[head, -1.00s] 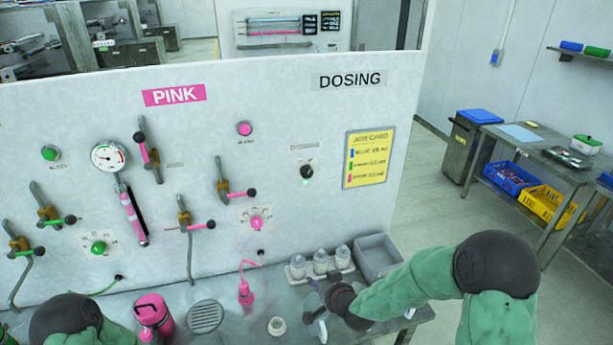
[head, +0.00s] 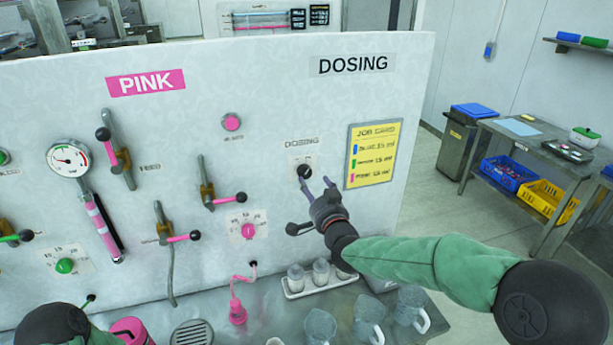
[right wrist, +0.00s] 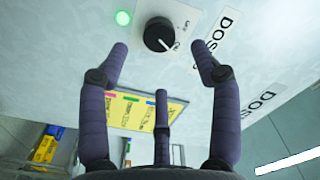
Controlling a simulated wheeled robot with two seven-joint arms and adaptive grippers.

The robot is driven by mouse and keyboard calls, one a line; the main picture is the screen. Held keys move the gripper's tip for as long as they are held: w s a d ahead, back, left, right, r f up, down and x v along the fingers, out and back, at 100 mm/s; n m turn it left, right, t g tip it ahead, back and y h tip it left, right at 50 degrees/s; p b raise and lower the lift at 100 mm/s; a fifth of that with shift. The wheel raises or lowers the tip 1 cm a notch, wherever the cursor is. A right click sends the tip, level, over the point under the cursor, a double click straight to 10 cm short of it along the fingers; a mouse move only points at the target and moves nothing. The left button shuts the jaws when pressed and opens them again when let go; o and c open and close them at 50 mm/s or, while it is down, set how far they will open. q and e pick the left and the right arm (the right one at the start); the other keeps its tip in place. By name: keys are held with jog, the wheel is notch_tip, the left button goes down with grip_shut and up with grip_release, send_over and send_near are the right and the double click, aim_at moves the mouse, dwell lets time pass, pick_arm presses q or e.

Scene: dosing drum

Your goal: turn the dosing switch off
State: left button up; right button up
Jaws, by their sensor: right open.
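The dosing switch is a round black knob (head: 305,172) on a white plate under the small DOSING label on the panel. In the right wrist view the knob (right wrist: 159,34) carries a white pointer mark on its lower right side, toward the small lettering. A green lamp (right wrist: 123,18) glows beside it. My right gripper (head: 317,186) is open and empty, just in front of and below the knob. In the right wrist view its fingertips (right wrist: 158,50) stand on either side of the knob, apart from it. My left gripper is out of view.
A yellow job card (head: 374,154) hangs right of the switch. A pink dial (head: 248,231) and levered valves are on the left. Below, a bottle rack (head: 308,287) and clear jugs (head: 370,318) stand on the steel bench.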

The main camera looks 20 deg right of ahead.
aim_at(306, 174)
jog(key=shift+w+a, duration=0.1)
jog(key=shift+w, duration=3.25)
jog(key=c, duration=1.1)
